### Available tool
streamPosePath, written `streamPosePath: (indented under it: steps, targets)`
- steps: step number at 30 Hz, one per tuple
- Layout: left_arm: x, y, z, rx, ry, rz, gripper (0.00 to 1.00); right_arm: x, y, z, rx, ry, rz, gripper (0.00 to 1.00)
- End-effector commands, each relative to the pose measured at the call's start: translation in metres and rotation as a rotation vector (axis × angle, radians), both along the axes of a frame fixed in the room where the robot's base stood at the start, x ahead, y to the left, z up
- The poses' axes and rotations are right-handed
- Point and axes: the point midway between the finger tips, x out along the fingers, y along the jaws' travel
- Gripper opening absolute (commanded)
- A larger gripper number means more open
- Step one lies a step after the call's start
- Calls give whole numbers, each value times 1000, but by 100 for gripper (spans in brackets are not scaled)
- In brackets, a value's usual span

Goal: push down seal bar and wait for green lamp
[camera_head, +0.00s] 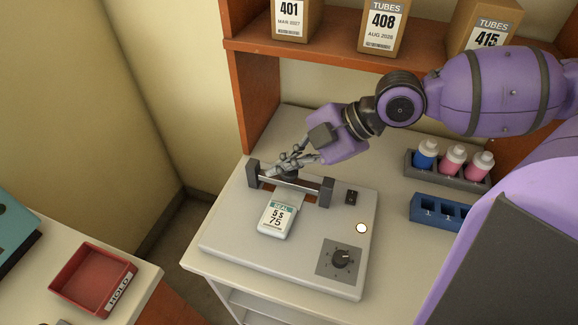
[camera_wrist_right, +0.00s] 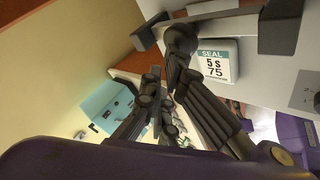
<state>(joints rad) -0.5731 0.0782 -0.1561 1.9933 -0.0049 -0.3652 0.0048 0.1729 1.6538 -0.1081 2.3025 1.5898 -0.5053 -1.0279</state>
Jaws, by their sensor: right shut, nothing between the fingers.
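A small round lamp (camera_head: 361,228) on the sealer looks pale cream, not green. My right gripper (camera_head: 284,166) is shut and empty, at the bar's left half; whether it touches the bar I cannot tell. In the wrist view its dark fingers (camera_wrist_right: 178,72) are beside the pouch label (camera_wrist_right: 216,62). My left gripper is not in view.
A dial (camera_head: 340,259) and a small black switch (camera_head: 351,197) are on the sealer. Racks with bottles (camera_head: 452,160) and a blue rack (camera_head: 440,212) stand to the right. Boxes (camera_head: 383,25) sit on the shelf above. A red HOLD tray (camera_head: 92,281) is at lower left.

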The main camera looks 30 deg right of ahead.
Motion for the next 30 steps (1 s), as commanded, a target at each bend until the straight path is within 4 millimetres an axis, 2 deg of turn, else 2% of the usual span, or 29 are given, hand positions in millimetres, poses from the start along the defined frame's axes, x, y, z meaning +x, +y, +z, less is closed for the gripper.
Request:
streamPosePath:
  steps: [30]
  targets:
    - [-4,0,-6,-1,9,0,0,0,0,-13,-1,1,-1,0]
